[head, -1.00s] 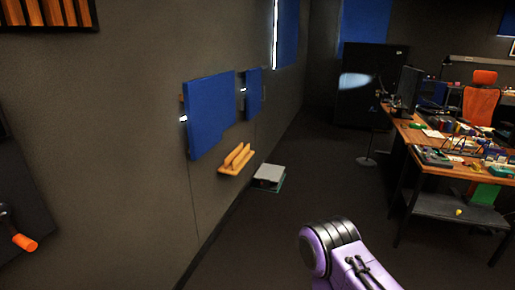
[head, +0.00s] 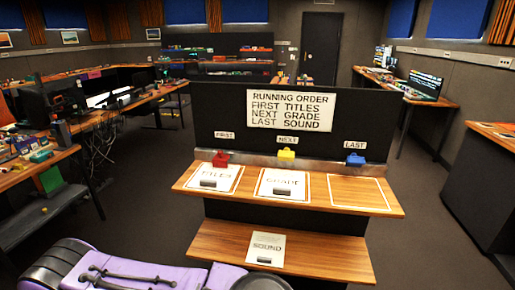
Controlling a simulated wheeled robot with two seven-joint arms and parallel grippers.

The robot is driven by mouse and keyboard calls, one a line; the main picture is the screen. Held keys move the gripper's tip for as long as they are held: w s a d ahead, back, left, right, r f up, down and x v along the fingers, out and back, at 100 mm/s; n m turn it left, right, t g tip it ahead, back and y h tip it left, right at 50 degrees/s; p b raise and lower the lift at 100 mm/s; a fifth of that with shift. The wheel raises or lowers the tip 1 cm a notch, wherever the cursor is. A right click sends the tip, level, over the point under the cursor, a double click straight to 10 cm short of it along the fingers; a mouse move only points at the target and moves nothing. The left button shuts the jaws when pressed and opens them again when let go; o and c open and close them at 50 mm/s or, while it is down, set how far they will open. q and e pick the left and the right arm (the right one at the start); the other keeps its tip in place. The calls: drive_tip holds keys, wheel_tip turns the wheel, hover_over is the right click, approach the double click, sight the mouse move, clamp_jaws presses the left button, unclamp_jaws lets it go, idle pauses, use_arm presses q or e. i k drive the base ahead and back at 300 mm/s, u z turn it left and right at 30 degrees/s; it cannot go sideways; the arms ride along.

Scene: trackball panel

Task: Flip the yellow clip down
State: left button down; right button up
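The yellow clip (head: 286,155) is on the ledge at the foot of the black panel (head: 360,112), under the NEXT label (head: 287,140). A red clip (head: 221,158) is to its left under FIRST, and a blue clip (head: 355,159) to its right under LAST. The clips are too small to tell whether each is up or down. The GRADE card (head: 282,183) lies on the desk below the yellow clip. A purple arm link of mine crosses the lower left; neither gripper shows.
The wooden desk (head: 390,207) also holds a TITLES card (head: 212,177) and an empty white outline (head: 358,192). A SOUND card (head: 265,249) lies on the lower shelf (head: 330,258). A sign (head: 290,110) gives the running order. Floor is free to the right.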

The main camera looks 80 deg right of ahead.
sight(285, 156)
drive_tip(key=z, duration=3.65)
